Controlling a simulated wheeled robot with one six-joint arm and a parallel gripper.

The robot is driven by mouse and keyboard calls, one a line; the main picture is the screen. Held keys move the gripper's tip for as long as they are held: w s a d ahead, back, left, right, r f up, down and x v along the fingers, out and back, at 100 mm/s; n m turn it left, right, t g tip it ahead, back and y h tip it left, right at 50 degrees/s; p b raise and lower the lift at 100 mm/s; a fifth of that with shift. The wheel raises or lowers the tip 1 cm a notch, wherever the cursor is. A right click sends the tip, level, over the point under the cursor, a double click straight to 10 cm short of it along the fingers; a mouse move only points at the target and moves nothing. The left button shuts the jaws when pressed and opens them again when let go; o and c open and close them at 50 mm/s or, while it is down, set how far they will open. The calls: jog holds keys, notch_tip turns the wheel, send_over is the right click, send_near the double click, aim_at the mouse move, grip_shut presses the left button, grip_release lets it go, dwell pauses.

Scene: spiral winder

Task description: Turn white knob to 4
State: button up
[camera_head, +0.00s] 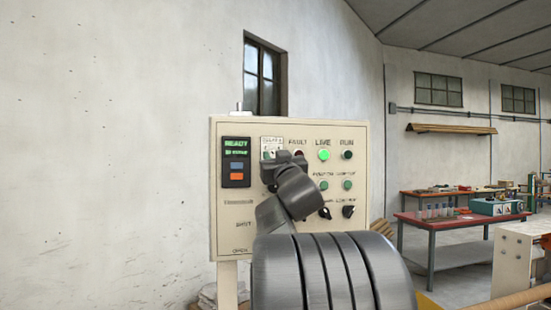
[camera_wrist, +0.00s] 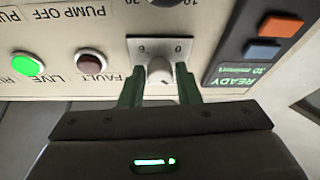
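The white knob (camera_wrist: 160,72) sits on a small pale plate (camera_wrist: 145,46) on the control panel, seen upside down in the wrist view. A 6 and a 0 show on the plate; the knob's exact setting cannot be read. My gripper (camera_wrist: 159,88) has its two green-grey fingers apart, one on each side of the knob, with small gaps visible. In the head view my gripper (camera_head: 282,158) is at the panel's upper left part and covers most of the knob, below the plate (camera_head: 272,141).
The beige panel (camera_head: 222,190) also carries a READY display (camera_head: 236,145), a dark red FAULT lamp (camera_wrist: 90,62), a lit green LIVE lamp (camera_head: 324,155) and black knobs (camera_head: 348,211) lower right. A red-topped workbench (camera_head: 440,219) stands farther right. A white wall is on the left.

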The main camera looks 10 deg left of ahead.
jog(key=c, duration=0.5)
